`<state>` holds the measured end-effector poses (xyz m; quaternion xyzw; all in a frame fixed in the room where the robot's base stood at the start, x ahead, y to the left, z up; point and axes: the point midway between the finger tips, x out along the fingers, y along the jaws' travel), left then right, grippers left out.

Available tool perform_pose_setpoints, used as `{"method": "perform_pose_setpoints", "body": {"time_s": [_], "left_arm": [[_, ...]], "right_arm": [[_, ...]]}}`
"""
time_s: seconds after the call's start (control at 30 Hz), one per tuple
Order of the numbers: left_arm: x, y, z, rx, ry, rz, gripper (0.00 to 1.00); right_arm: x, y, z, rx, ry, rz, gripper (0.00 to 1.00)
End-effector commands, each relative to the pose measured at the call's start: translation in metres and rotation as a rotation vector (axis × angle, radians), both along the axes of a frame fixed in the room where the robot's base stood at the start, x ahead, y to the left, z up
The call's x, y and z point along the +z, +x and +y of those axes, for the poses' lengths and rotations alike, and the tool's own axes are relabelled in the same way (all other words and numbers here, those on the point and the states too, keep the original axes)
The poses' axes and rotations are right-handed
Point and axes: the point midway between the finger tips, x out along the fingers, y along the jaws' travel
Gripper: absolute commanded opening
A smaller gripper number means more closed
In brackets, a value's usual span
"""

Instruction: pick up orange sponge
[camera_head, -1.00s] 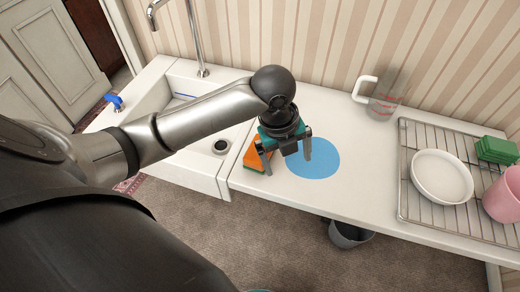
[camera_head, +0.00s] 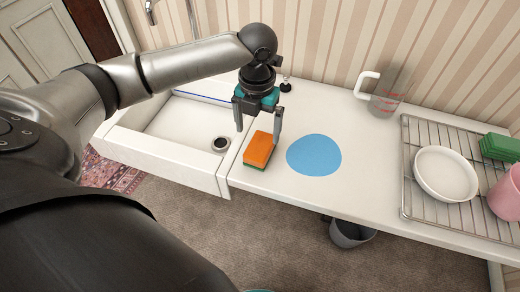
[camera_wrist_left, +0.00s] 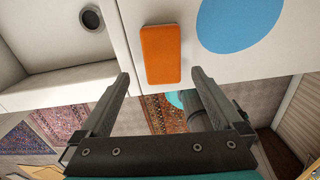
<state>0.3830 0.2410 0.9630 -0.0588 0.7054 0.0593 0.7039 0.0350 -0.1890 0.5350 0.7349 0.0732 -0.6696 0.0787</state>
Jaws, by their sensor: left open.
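The orange sponge (camera_head: 259,149), with a green underside, lies on the white counter between the sink and a blue round mat. It also shows in the left wrist view (camera_wrist_left: 160,54), just beyond the fingertips and roughly centred between them. My left gripper (camera_head: 258,127) is open and empty, above the counter at the sponge's far side. Its two fingers also show in the left wrist view (camera_wrist_left: 161,80). The right gripper is not in view.
The blue round mat (camera_head: 314,156) lies flat right of the sponge. The sink (camera_head: 185,122) with its drain is to the left. A measuring jug (camera_head: 385,95) stands at the back. A wire rack (camera_head: 421,202) holds a white bowl (camera_head: 446,173) at right. A grey bin (camera_head: 348,234) is below.

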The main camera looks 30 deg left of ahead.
Motion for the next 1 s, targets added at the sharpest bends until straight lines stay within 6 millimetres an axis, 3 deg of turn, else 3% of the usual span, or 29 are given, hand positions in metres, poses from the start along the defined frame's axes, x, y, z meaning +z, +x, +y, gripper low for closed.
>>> {"method": "perform_pose_setpoints", "body": {"time_s": [0.1,0.37,0.63,0.9,1.0], "left_arm": [[-0.016,0.0,0.0,0.0,0.0,0.001,1.0],[-0.03,0.002,-0.001,0.0,-0.001,-0.001,1.0],[-0.07,0.005,-0.003,0.002,-0.001,0.0,1.0],[-0.073,0.006,-0.003,0.0,0.0,-0.003,1.0],[-0.073,0.006,-0.003,0.0,0.0,-0.003,0.89]], "right_arm": [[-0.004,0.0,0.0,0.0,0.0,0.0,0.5],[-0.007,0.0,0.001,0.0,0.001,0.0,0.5],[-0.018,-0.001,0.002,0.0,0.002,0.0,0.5],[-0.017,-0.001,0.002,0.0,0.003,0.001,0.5],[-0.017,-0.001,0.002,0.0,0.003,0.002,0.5]]}}
